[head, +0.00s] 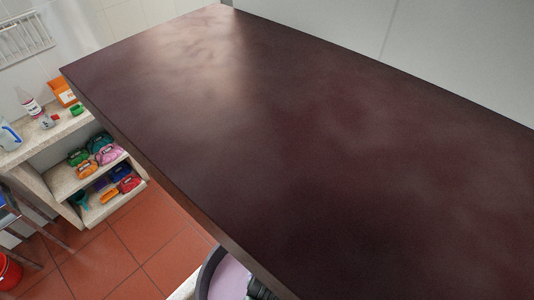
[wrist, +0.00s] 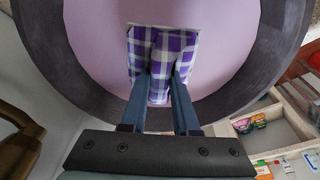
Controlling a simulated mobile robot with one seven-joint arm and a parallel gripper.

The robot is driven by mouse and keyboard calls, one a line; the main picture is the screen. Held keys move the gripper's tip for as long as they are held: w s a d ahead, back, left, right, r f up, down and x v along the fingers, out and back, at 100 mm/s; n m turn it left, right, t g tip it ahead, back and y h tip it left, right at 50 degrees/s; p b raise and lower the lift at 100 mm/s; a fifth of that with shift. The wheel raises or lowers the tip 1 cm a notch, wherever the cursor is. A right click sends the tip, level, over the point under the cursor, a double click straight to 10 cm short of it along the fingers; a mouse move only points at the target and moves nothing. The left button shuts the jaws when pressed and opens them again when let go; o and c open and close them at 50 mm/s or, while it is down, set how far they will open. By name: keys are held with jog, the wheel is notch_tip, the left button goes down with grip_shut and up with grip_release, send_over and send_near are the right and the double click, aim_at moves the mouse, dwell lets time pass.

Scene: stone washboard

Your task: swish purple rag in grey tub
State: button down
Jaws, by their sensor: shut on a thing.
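The purple rag (wrist: 163,50), a purple and white check cloth, hangs in folds between the two blue-grey fingers of my gripper (wrist: 160,82) in the wrist view. My gripper is shut on it. The rag is over the round grey tub (wrist: 288,50), whose inside shows a smooth pale lilac surface (wrist: 90,35). I cannot tell whether the rag's far end touches that surface or is below it. In the head view only part of the tub (head: 207,270) shows at the bottom edge, with a dark piece of my arm beside it; the rag is not visible there.
A large dark red-brown slab (head: 300,140) fills most of the head view and is bare. Low shelves (head: 75,185) with several colourful packs stand at the left on a red tiled floor (head: 130,250). A red bucket (head: 8,270) is at the lower left.

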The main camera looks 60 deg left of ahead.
jog(key=s+d+b+x, duration=0.1)
jog(key=b+x, duration=0.6)
jog(key=x, duration=0.1)
jog(key=shift+f+b, duration=0.3)
jog(key=shift+f, duration=0.2)
jog(key=shift+w+d, duration=0.1)
